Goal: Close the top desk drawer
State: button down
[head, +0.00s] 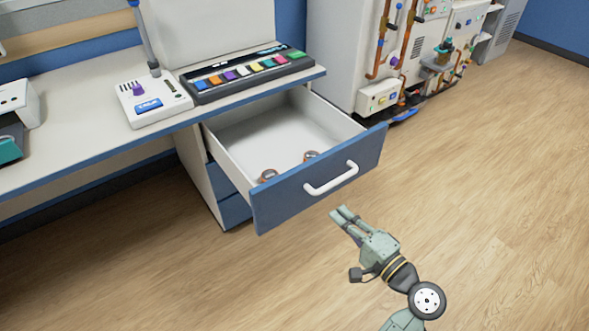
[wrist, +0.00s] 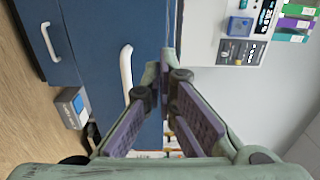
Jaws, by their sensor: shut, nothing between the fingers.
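The top desk drawer is pulled out, and its blue front (head: 290,200) with a white bar handle (head: 331,179) faces the lower right in the head view. Two small round brownish items (head: 268,175) lie inside near the front. My gripper (head: 342,214) is in front of the drawer, a little below and right of the handle, apart from it in the picture. Its fingers are together and hold nothing. In the wrist view my gripper's fingers (wrist: 166,72) are in front of a blue panel with a white handle (wrist: 126,72) left of them. The exact gap to the panel is unclear.
The desk top (head: 60,140) holds a white device with a blue label (head: 150,101) and a black tray of coloured blocks (head: 245,72). A closed blue drawer (head: 233,210) is below. A white cabinet with pipes (head: 345,50) stands behind. The wooden floor at right is clear.

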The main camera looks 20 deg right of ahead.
aim_at(298, 174)
jog(key=p+x, duration=0.3)
jog(key=x, duration=1)
jog(key=shift+w+a+p, duration=0.1)
jog(key=shift+w+p, duration=0.2)
jog(key=shift+w, duration=0.05)
jog(key=shift+w, duration=0.1)
